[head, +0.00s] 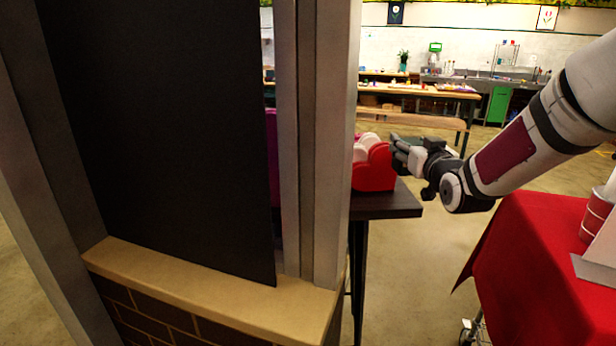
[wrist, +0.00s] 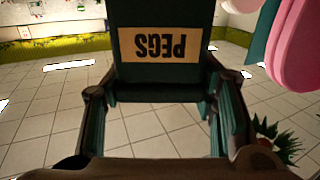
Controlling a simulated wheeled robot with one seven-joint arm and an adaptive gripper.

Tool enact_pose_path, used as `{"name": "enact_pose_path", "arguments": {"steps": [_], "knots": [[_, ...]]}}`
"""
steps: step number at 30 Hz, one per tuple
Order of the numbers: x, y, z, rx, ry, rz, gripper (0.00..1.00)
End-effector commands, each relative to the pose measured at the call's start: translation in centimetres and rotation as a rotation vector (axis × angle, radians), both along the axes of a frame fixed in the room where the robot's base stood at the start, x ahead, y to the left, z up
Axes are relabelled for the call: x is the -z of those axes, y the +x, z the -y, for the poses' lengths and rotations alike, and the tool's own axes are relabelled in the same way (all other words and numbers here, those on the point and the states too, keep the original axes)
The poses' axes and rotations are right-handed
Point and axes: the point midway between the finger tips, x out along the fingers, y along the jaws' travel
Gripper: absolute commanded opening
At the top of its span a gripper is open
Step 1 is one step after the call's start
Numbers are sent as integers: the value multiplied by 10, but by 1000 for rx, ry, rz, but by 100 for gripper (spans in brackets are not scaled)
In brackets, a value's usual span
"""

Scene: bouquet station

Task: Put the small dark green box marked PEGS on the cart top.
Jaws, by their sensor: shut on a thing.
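The dark green box marked PEGS (wrist: 161,82) fills the upper middle of the wrist view, its tan label upside down. My gripper (wrist: 155,96) is shut on it, with a finger at each side. In the head view my gripper (head: 404,155) is in the middle, beside the red rounded objects (head: 374,170) at the end of a dark table. I cannot make out the box in the head view. A cart draped in red cloth (head: 535,255) stands at the right, with a wheel at its foot; part of its top runs out of the picture.
A dark panel (head: 160,130) in a grey frame above a brick ledge (head: 215,290) blocks the left. The dark table (head: 388,204) stands behind it. Red cups (head: 596,215) and a white card (head: 602,245) stand on the cart. Open floor lies between table and cart.

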Motion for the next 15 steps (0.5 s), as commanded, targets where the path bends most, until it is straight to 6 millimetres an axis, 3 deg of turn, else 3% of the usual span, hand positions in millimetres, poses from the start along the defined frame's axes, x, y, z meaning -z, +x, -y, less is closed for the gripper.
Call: {"name": "enact_pose_path", "arguments": {"steps": [3, 9, 15], "knots": [[28, -36, -1, 0, 0, -3, 22], [52, -83, 0, 4, 12, 2, 22], [59, -101, 1, 7, 19, 6, 22]]}}
